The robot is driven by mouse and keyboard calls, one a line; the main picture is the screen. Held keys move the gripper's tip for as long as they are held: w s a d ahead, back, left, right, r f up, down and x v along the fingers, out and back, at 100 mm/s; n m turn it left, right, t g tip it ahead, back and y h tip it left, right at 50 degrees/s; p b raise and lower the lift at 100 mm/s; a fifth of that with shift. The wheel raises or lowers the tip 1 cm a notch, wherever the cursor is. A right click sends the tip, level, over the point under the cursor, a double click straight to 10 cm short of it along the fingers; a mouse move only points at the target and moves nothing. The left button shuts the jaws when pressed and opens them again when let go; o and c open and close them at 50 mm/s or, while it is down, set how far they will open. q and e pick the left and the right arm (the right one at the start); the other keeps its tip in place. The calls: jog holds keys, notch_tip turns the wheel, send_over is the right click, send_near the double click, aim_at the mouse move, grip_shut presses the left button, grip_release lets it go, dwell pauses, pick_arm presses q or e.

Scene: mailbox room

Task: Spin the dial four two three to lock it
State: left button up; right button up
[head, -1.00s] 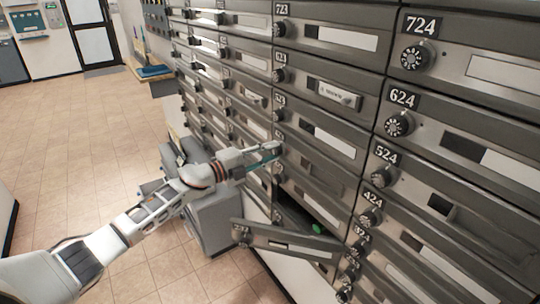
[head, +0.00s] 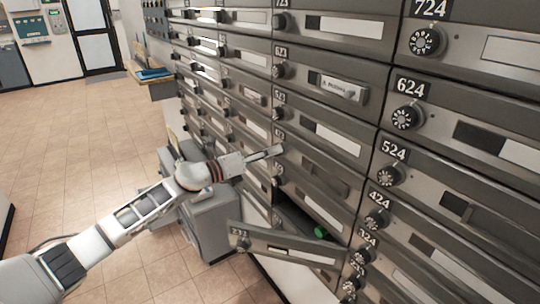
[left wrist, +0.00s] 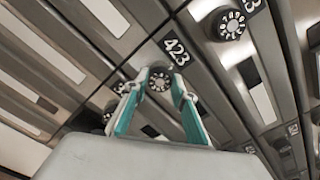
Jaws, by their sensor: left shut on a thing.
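The dial (left wrist: 159,80) below the 423 label (left wrist: 174,50) is a small round dark knob with a pale centre, on a grey metal mailbox door. My left gripper (left wrist: 162,84) has its two teal-lined fingers on either side of this dial, shut on it. In the head view my left gripper (head: 276,152) reaches the same dial from the left, just under the 423 label (head: 279,135). Its fingers hide most of the dial there. I cannot read the dial's numbers. My right gripper is not in view.
Below, a mailbox door (head: 285,247) hangs open toward the aisle, with a green item (head: 321,232) in its compartment. Neighbouring dials sit close by, such as the 524 dial (head: 391,175). A grey bin (head: 212,225) stands under my arm. The tiled floor to the left is clear.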

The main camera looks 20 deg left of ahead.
pick_arm(q)
jog(key=m+b, duration=0.2)
jog(key=m, duration=0.4)
jog(key=shift+m, duration=0.3)
dwell(0.3)
jog(key=o, duration=1.1)
jog(key=shift+s, duration=0.1)
